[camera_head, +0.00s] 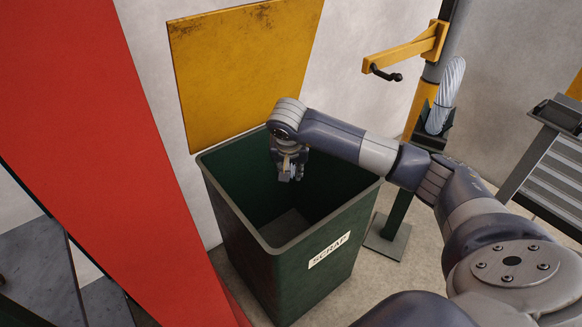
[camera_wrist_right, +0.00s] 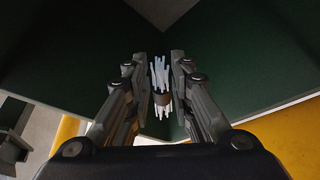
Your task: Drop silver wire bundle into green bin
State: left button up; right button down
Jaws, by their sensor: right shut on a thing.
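The green bin (camera_head: 315,252) stands upright in the middle of the head view, with a "SCRAP" label on its front. Its top is open and the visible part of its floor looks bare. My right gripper (camera_head: 289,174) points down inside the bin's opening, near the back wall. In the right wrist view my right gripper (camera_wrist_right: 161,88) is shut on the silver wire bundle (camera_wrist_right: 161,72), thin pale strands with a darker band around them. The bundle hangs above the bin floor, with green walls around it. In the head view the bundle is mostly hidden by the gripper. My left gripper is not in view.
A yellow panel (camera_head: 243,62) stands behind the bin. A red panel (camera_head: 95,140) is close on the left. A post with a yellow arm (camera_head: 402,52) and a white coil (camera_head: 446,95) stands right of the bin. A grey drawer cabinet (camera_head: 552,165) is at far right.

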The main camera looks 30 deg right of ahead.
jog(key=c, duration=1.3)
grip_release()
jog(key=shift+r, duration=0.1)
jog(key=v, duration=1.1)
jog(key=shift+s+a+r, duration=0.1)
jog(key=shift+s+r, duration=0.15)
jog(key=shift+r, duration=0.1)
